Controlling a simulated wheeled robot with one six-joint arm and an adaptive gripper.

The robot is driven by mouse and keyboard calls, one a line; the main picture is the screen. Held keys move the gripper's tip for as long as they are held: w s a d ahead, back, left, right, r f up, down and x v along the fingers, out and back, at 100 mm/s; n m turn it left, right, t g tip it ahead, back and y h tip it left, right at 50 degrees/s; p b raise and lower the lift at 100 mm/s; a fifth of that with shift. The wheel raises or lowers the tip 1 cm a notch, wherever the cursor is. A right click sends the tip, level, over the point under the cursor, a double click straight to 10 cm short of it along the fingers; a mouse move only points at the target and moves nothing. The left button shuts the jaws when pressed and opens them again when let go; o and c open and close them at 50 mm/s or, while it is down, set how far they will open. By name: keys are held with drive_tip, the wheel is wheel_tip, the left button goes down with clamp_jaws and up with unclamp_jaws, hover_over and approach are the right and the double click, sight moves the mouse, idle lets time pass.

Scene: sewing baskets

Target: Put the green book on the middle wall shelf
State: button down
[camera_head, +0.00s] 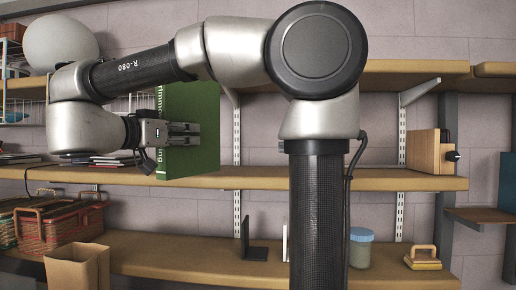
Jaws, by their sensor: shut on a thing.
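The green book (203,125) is upright, with pale lettering along its left side. My gripper (185,134) is shut on the book's left part and holds it from the left. The middle wall shelf (270,177) is a long wooden board. The book's lower edge is close to this shelf's height; I cannot tell whether it touches the board. My own arm and column hide part of the shelves in the middle of the view.
A wooden box (428,151) stands at the right of the middle shelf. Flat books (117,157) lie at its left. The shelf right of the green book looks clear. Above is the upper shelf (420,72). Below are a red basket (62,224), a black bookend (252,245) and a jar (361,248).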

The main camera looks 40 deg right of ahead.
drive_tip(key=f+x, duration=0.1)
drive_tip(key=x, duration=2.5)
drive_tip(key=shift+w+d+f, duration=0.15)
drive_tip(key=shift+d, duration=0.1)
drive_tip(key=shift+f, duration=0.15)
drive_tip(key=c, duration=1.1)
unclamp_jaws()
drive_tip(key=shift+f, duration=0.1)
